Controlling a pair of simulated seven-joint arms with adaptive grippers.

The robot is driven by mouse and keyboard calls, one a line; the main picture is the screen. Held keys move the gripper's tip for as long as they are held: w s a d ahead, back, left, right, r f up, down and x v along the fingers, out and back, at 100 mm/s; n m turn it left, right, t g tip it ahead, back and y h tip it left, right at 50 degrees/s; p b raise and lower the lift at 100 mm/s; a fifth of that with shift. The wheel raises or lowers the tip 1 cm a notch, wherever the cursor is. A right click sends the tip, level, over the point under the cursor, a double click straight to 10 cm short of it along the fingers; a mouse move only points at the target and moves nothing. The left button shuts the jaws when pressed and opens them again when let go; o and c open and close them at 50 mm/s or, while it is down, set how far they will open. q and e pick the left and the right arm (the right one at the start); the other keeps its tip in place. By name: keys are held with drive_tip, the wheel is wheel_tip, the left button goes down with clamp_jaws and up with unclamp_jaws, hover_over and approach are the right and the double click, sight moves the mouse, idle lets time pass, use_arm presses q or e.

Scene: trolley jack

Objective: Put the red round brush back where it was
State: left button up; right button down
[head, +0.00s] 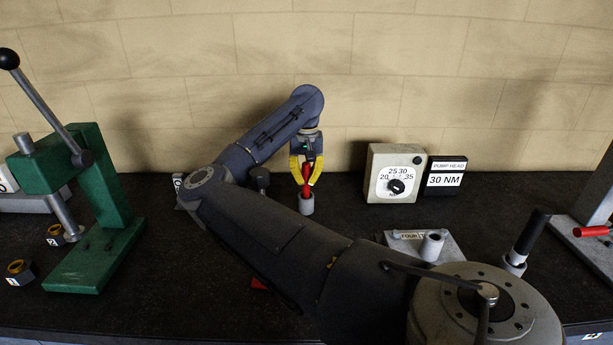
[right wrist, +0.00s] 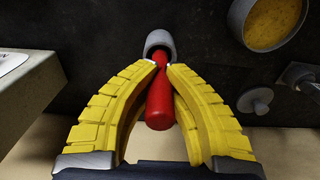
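The red round brush (head: 307,172) is upright at the back middle of the bench, its lower end in a small grey cylindrical holder (head: 306,205). In the right wrist view the red handle (right wrist: 160,105) runs between the yellow fingers towards the grey holder (right wrist: 158,41). My right gripper (head: 306,178) is above the holder, with its fingertips (right wrist: 163,66) closed on the brush near the holder's mouth. The brush's lower end is hidden inside the holder. My left gripper is not in view.
A green lever press (head: 110,215) stands at left. A dial box (head: 394,172) and a "30 NM" sign (head: 444,177) stand right of the holder. A plate with a grey cylinder (head: 432,246) and a black-handled tool (head: 531,232) are at right. My arm crosses the middle.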

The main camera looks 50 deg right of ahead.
drive_tip(key=c, duration=1.6)
unclamp_jaws()
drive_tip(key=shift+o, duration=0.2)
wheel_tip(320, 180, up, 12)
drive_tip(key=shift+s+a+r, duration=0.1)
